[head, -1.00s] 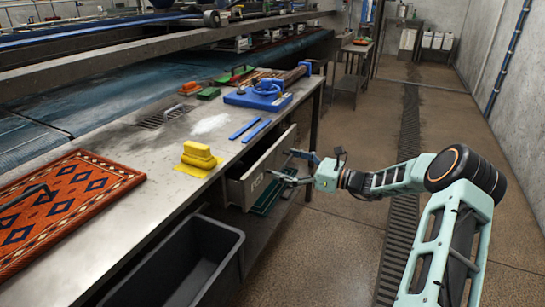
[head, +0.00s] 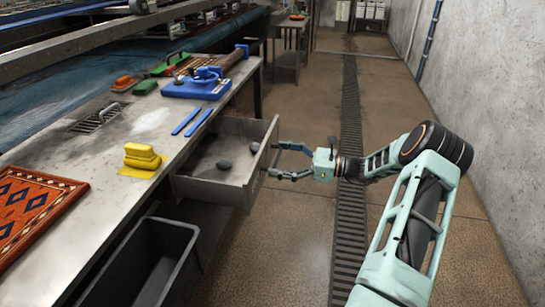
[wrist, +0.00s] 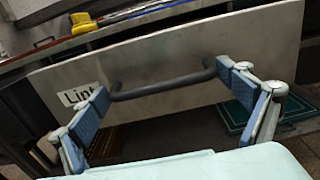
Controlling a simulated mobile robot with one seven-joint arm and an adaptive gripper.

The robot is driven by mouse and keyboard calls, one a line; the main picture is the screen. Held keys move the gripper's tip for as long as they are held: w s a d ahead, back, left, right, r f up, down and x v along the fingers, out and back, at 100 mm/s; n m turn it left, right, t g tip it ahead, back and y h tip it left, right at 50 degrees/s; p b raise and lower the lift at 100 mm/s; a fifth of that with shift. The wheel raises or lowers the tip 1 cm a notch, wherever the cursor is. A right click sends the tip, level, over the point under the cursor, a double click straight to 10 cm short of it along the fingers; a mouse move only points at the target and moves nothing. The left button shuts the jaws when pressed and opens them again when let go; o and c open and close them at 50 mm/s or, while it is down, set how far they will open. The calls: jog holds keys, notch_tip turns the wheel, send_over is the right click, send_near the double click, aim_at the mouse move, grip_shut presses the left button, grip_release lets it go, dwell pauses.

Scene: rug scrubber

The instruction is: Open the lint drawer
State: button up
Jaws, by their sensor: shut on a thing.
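The lint drawer (head: 210,192) is a grey metal drawer under the workbench. In the head view it stands well out from the bench, with two dark grey lumps (head: 224,165) inside. In the wrist view its pale front panel (wrist: 190,55) carries a label reading "Lint", partly covered by a finger. A dark bar handle (wrist: 160,87) runs across the panel. My gripper (head: 274,160) is at the front panel, to the right of the drawer. In the wrist view my gripper's (wrist: 165,97) blue-padded fingers close on the two ends of the handle.
The metal workbench (head: 140,192) holds a yellow block (head: 141,158), blue strips, a blue clamp-like tool (head: 197,85) and a patterned rug (head: 35,210). A dark bin (head: 150,265) stands below the bench, near the drawer. The floor to the right, with a drain grate (head: 350,130), is clear.

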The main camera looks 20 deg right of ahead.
jog(key=shift+s+a, duration=0.1)
jog(key=o, duration=1.4)
jog(key=shift+d, duration=0.25)
jog(key=v, duration=1.1)
jog(key=shift+s+d, duration=0.2)
jog(key=shift+s, duration=0.05)
